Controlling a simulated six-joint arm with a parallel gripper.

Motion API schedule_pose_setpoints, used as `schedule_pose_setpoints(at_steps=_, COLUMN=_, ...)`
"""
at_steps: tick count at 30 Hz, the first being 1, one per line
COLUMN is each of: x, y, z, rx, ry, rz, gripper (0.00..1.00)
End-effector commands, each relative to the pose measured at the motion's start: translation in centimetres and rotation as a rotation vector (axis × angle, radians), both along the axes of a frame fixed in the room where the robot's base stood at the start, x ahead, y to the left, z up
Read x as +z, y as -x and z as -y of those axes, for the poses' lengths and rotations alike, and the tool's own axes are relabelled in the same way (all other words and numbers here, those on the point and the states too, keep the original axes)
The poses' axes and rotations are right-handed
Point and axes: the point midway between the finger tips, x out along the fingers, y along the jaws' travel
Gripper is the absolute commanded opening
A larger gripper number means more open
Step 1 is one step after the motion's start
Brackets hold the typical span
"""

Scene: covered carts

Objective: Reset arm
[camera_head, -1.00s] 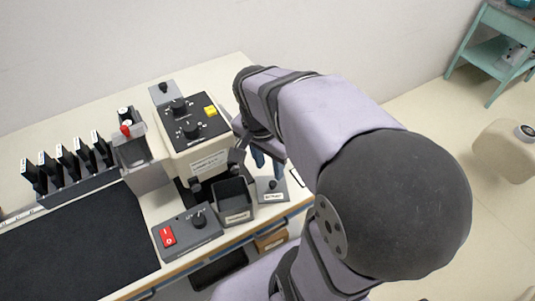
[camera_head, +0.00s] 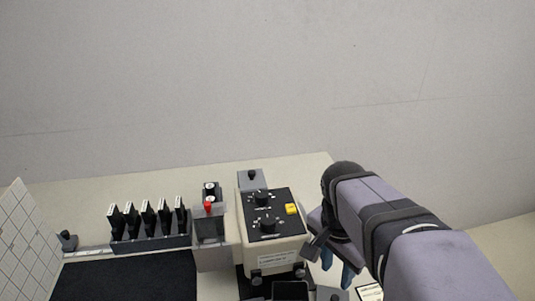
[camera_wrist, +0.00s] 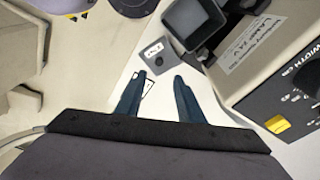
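My gripper (camera_head: 338,268) hangs at the right side of the cream machine with black dial panel (camera_head: 270,215). In the wrist view, its two blue fingers (camera_wrist: 160,85) are spread apart with nothing between them. They are above the white tabletop, short of a small grey labelled plate with a dark knob (camera_wrist: 153,55). My forearm covers the lower right of the head view.
The machine's dial panel (camera_wrist: 290,95) and a dark square bin (camera_wrist: 195,22) are close to the right of my fingers. A rack of black upright pieces (camera_head: 150,243) and a dark mat (camera_head: 125,278) are on the left. A wall stands behind the table.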

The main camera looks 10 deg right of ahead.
Motion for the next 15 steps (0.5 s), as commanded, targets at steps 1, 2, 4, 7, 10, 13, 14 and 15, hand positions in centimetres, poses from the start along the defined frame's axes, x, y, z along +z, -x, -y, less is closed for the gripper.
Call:
schedule_pose_setpoints(at_steps=1, x=0.6, y=0.1, z=-0.3, rx=0.035, ry=-0.004, rz=-0.009, gripper=0.35)
schedule_pose_setpoints(at_steps=2, x=0.7, y=0.1, z=-0.5, rx=0.063, ry=-0.006, rz=-0.013, gripper=0.35)
schedule_pose_setpoints(at_steps=4, x=1.0, y=0.2, z=-1.1, rx=0.149, ry=-0.013, rz=-0.029, gripper=0.35)
schedule_pose_setpoints(at_steps=7, x=1.6, y=0.4, z=-2.2, rx=0.312, ry=-0.028, rz=-0.051, gripper=0.35)
schedule_pose_setpoints(at_steps=10, x=2.1, y=0.9, z=-3.5, rx=0.502, ry=-0.044, rz=-0.076, gripper=0.35)
schedule_pose_setpoints(at_steps=13, x=2.5, y=1.7, z=-4.8, rx=0.691, ry=-0.059, rz=-0.097, gripper=0.35)
schedule_pose_setpoints(at_steps=14, x=2.6, y=1.9, z=-5.1, rx=0.744, ry=-0.063, rz=-0.100, gripper=0.35)
schedule_pose_setpoints(at_steps=15, x=2.7, y=2.2, z=-5.5, rx=0.811, ry=-0.067, rz=-0.106, gripper=0.35)
